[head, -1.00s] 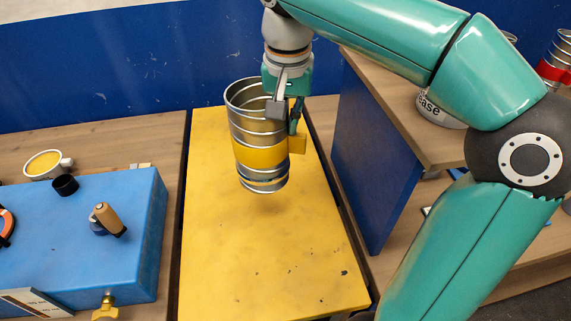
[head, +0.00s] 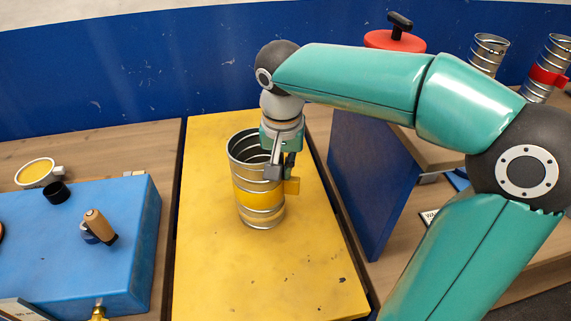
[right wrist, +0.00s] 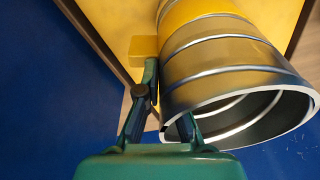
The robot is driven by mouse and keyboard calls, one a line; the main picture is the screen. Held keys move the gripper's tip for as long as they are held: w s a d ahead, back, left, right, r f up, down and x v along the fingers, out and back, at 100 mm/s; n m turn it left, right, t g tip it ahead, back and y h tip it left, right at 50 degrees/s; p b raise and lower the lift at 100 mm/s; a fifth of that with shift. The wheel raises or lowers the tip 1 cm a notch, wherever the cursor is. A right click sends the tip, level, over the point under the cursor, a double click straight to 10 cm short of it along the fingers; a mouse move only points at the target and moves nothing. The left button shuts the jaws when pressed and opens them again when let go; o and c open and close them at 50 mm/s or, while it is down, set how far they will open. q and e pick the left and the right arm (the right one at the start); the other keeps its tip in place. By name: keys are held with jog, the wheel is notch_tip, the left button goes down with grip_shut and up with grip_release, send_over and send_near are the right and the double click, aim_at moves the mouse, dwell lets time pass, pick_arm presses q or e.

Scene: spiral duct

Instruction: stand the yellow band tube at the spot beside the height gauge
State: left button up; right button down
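The yellow band tube (head: 258,192) is a ribbed metal tube with a yellow band and a small yellow block on its side. It is upright at the yellow board (head: 215,275); I cannot tell whether its base touches. My right gripper (head: 281,170) is shut on the tube's wall near the rim. The right wrist view shows the tube (right wrist: 225,62) with one finger of the gripper (right wrist: 168,108) outside the wall and the other going behind the rim. No height gauge can be clearly made out. My left gripper is not in view.
A blue box (head: 130,225) with a wooden-handled knob (head: 100,226) stands left of the board, with a yellow-topped cup (head: 38,173) behind it. A blue panel (head: 365,185) rises at the right. Two metal tubes and a red lid (head: 395,41) stand beyond it. The board's front is clear.

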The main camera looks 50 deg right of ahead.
jog(key=shift+f, duration=0.15)
jog(key=c, duration=1.3)
grip_release()
jog(key=shift+r, duration=0.2)
